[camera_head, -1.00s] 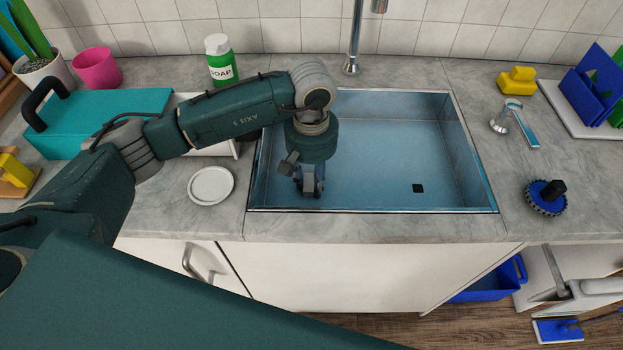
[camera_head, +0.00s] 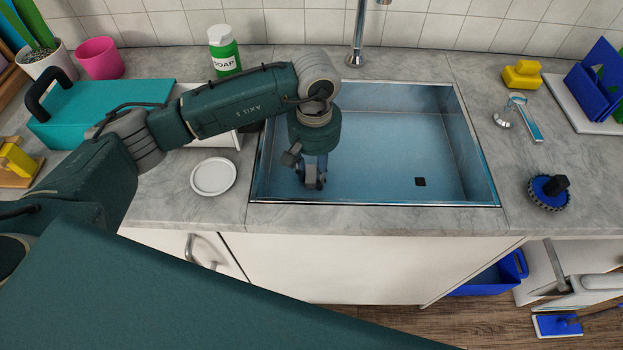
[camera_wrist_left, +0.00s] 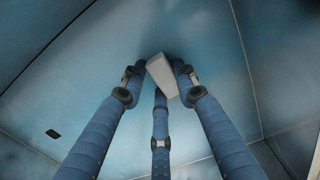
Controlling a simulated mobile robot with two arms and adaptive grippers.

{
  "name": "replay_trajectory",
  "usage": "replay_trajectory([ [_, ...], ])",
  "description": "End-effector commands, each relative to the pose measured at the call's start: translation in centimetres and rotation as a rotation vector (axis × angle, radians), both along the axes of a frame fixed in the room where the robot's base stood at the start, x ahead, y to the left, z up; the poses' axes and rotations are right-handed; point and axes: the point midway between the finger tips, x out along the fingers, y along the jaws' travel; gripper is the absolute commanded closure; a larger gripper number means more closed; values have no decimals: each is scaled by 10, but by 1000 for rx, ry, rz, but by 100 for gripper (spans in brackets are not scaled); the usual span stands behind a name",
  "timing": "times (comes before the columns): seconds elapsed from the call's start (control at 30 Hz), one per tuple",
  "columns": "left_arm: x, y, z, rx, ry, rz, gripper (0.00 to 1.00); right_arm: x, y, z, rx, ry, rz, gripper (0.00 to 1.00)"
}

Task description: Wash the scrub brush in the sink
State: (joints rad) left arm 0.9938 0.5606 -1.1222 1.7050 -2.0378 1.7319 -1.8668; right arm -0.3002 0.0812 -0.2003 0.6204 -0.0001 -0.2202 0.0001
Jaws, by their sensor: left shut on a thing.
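The metal sink (camera_head: 400,197) is set in the grey counter, empty-looking apart from my gripper. My left gripper (camera_head: 311,182) points down inside its left part. In the left wrist view its three blue fingers (camera_wrist_left: 160,85) are shut on a small white block (camera_wrist_left: 160,72), whose lower parts are partly hidden. I cannot tell what this block is, or whether it touches the sink. A round blue brush with a black knob (camera_head: 549,190) lies on the counter right of the sink, apart from my gripper. The faucet (camera_head: 357,40) rises behind the sink. My right gripper is out of view.
A green soap bottle (camera_head: 224,52) stands behind my left arm. A white round dish (camera_head: 213,176) lies left of the sink. A teal box (camera_head: 95,112) sits at left.

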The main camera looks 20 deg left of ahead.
Motion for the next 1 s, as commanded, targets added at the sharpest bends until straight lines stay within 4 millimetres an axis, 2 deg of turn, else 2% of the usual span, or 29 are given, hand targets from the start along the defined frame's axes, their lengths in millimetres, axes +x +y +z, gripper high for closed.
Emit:
replay_trajectory([
  [0.23, 0, 0, 6, -1, -1, 0, 97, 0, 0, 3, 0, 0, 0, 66],
  [1.0, 0, 0, 60, 0, -1, 0, 97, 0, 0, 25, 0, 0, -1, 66],
])
